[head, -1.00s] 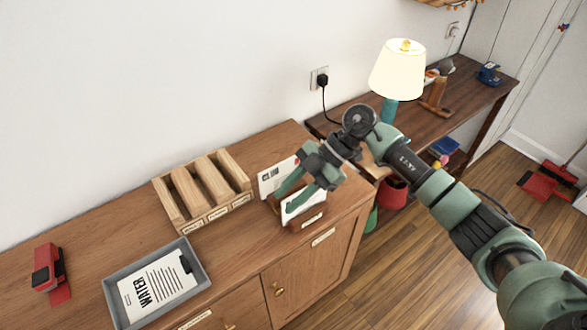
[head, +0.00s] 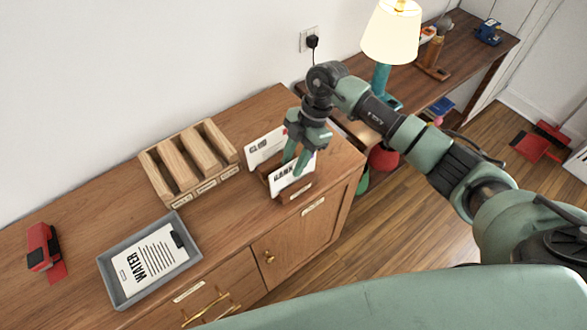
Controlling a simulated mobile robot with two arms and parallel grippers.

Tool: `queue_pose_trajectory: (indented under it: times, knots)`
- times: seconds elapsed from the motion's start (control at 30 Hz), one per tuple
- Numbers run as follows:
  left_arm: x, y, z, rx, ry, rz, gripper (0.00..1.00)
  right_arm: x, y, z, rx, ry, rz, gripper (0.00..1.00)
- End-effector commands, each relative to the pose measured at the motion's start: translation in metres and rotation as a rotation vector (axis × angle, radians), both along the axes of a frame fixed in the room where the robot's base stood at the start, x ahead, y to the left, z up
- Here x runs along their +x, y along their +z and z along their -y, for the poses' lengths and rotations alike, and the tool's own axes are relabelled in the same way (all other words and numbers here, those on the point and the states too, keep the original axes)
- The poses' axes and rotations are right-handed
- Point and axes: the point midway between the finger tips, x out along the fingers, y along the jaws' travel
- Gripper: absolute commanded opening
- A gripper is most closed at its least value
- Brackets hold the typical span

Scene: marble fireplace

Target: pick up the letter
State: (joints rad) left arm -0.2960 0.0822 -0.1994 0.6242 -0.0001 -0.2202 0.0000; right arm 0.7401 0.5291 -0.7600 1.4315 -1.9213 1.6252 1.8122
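A white letter with dark print reading "BANK" (head: 287,183) stands in a small wooden letter holder (head: 297,195) near the right end of the cabinet top. A second white letter or card (head: 264,147) stands behind it in the holder. My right gripper (head: 292,169) points down at the top of the front letter. Its two green fingers show a gap between them, so it looks open. One finger overlaps the front letter's face, and the other lies farther back. Whether either touches the paper is unclear. My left gripper is not in view.
A wooden sorter with slots (head: 190,165) stands left of the holder. A grey tray (head: 115,292) with a "WATER" sheet and a red stapler-like object (head: 43,250) lie farther left. A lamp (head: 391,35) stands on the side table at right.

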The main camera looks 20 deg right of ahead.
Motion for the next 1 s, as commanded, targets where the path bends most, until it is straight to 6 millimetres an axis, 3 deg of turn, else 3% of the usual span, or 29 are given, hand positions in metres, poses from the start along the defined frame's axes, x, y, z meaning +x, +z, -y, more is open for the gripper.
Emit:
queue_pose_trajectory:
  times: [0.1, 0.97, 1.0]
  knots:
    - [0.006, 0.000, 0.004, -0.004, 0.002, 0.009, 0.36, 0.000, -0.001, 0.000, 0.000, 0.000, 0.000, 0.32]
    - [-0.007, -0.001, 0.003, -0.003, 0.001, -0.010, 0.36, 0.000, -0.006, 0.000, 0.000, 0.000, 0.000, 0.32]
    - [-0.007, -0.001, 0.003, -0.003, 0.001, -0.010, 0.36, 0.000, -0.006, 0.000, 0.000, 0.000, 0.000, 0.23]
